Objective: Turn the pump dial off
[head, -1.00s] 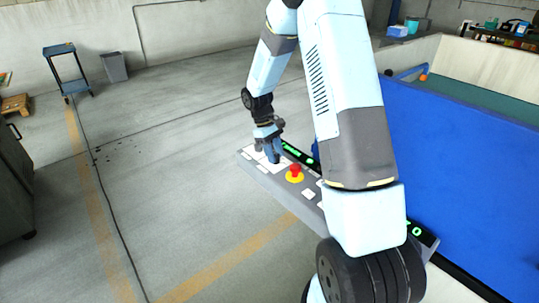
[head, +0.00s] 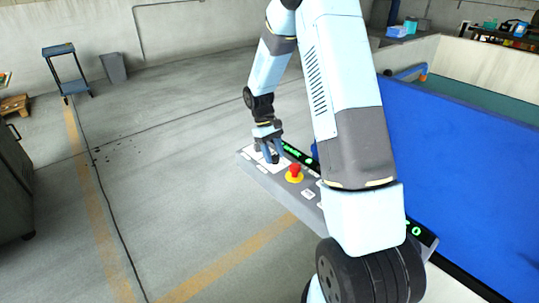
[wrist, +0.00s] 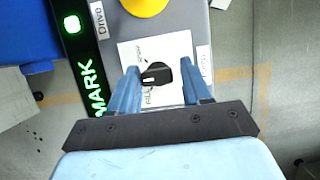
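The pump dial (wrist: 156,75) is a small black knob with a white pointer mark, on a white printed plate (wrist: 182,45) on the grey control panel (wrist: 185,16). In the wrist view my gripper (wrist: 160,69) has its two blue fingers on either side of the dial, with gaps between the dial and the fingers. In the head view my gripper (head: 271,157) is low over the far left end of the panel (head: 258,177), and the dial is hidden there.
A red emergency button on a yellow base (head: 295,174) sits close to the gripper; its yellow base shows at the wrist view's top edge (wrist: 144,5). Lit green displays (wrist: 88,60) run along one panel edge. A blue tank wall (head: 460,170) stands right. The floor at left is open.

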